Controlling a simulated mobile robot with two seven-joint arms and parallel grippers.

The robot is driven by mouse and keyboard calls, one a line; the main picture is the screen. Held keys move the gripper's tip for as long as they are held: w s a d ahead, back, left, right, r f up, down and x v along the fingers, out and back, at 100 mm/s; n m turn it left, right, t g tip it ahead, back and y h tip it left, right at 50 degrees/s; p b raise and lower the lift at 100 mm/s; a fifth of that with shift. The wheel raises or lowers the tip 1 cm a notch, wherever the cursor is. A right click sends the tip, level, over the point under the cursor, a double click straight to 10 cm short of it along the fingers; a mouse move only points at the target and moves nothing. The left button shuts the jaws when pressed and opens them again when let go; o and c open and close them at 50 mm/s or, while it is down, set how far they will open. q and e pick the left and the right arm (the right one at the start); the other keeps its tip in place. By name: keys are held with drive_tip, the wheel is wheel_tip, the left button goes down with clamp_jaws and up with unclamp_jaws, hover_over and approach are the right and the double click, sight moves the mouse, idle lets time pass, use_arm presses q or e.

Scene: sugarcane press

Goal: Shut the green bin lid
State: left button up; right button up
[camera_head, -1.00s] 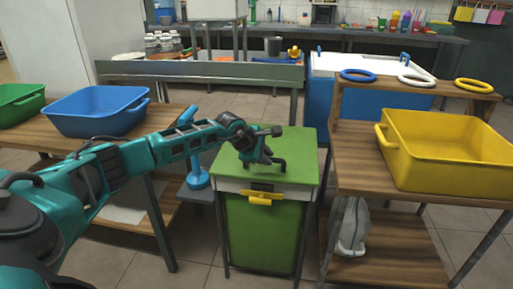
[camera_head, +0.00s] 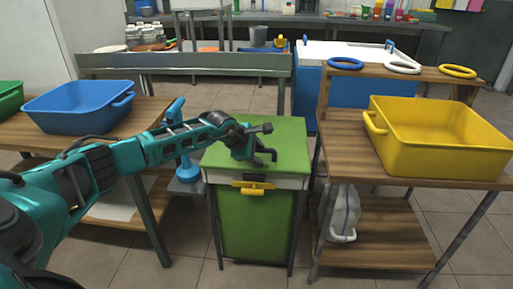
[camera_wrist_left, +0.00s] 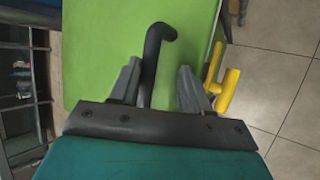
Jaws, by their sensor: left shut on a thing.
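The green bin (camera_head: 255,225) stands between the two wooden tables. Its green lid (camera_head: 288,135) lies flat across the top in the head view, and it also fills much of the left wrist view (camera_wrist_left: 95,45). A yellow latch (camera_head: 252,187) is on the bin's front, and yellow parts show at the right in the wrist view (camera_wrist_left: 226,92). My left gripper (camera_head: 258,157) is low over the lid. In the wrist view its fingers (camera_wrist_left: 158,85) are on either side of a dark bent handle (camera_wrist_left: 154,45), and it is shut on that handle. My right gripper is not in view.
A blue tub (camera_head: 75,108) sits on the left table and a yellow tub (camera_head: 440,145) on the right table. A blue pump-like tool (camera_head: 182,145) stands left of the bin. Rings (camera_head: 403,67) lie on the shelf behind the yellow tub.

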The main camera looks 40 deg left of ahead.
use_arm(q)
drive_tip(key=shift+o, duration=0.8)
drive_tip(key=shift+s+d+f, duration=0.25)
drive_tip(key=shift+s+f, duration=0.15)
drive_tip(key=shift+f, duration=0.3)
drive_tip(key=shift+s+a+r+p, duration=0.1)
drive_tip(key=shift+s+r+p, duration=0.15)
drive_tip(key=shift+r+p, duration=0.15)
drive_tip(key=w+p+v, duration=0.1)
drive_tip(key=p+v, duration=0.2)
drive_tip(key=v, duration=0.9)
drive_tip(key=shift+s+a+r, duration=0.15)
drive_tip(key=shift+s+r, duration=0.05)
drive_tip(key=shift+r, duration=0.4)
use_arm(e)
drive_tip(key=shift+s+d+r+h, duration=0.3)
drive_tip(key=shift+d+r, duration=0.2)
drive_tip(key=shift+r, duration=0.2)
drive_tip(key=shift+r, duration=0.1)
